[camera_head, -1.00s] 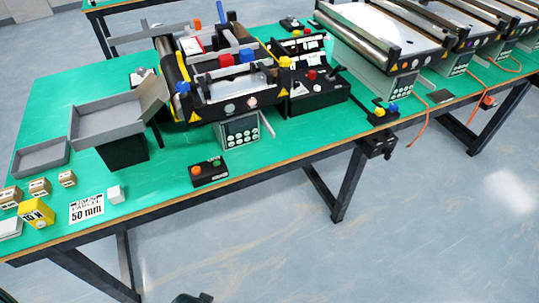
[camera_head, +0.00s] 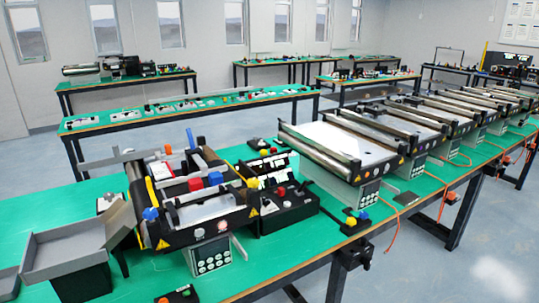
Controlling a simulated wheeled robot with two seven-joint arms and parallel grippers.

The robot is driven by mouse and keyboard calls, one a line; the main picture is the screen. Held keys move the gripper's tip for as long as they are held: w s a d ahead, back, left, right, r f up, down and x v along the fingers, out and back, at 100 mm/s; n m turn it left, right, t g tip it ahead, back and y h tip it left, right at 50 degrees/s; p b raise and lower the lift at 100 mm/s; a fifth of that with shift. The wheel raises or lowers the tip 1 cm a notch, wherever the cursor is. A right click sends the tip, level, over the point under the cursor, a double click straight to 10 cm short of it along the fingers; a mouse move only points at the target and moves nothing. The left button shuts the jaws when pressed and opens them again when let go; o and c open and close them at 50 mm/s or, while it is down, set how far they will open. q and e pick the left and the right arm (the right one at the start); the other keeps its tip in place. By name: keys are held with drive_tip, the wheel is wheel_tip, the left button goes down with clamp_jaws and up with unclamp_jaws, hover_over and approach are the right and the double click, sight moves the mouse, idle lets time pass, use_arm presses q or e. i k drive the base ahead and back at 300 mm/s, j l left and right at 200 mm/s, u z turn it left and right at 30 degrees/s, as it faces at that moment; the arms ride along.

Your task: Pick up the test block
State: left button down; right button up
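Nothing in view can be made out for certain as the test block. I cannot tell whether either is the test block. The near left part of the table top is outside the picture. Neither of my grippers is in view.
A grey tray (camera_head: 65,250) on a dark stand is left of the conveyor. A black box with buttons (camera_head: 290,205) stands to its right. More conveyors (camera_head: 345,150) run along the table to the right. Bare floor (camera_head: 440,265) lies in front.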

sight(194, 184)
drive_tip(key=i+l+u, duration=0.2)
drive_tip(key=l, duration=0.15)
drive_tip(key=i+l+u, duration=0.2)
drive_tip(key=l, duration=0.2)
drive_tip(key=i+l+u, duration=0.25)
drive_tip(key=l, duration=0.15)
drive_tip(key=k, duration=0.1)
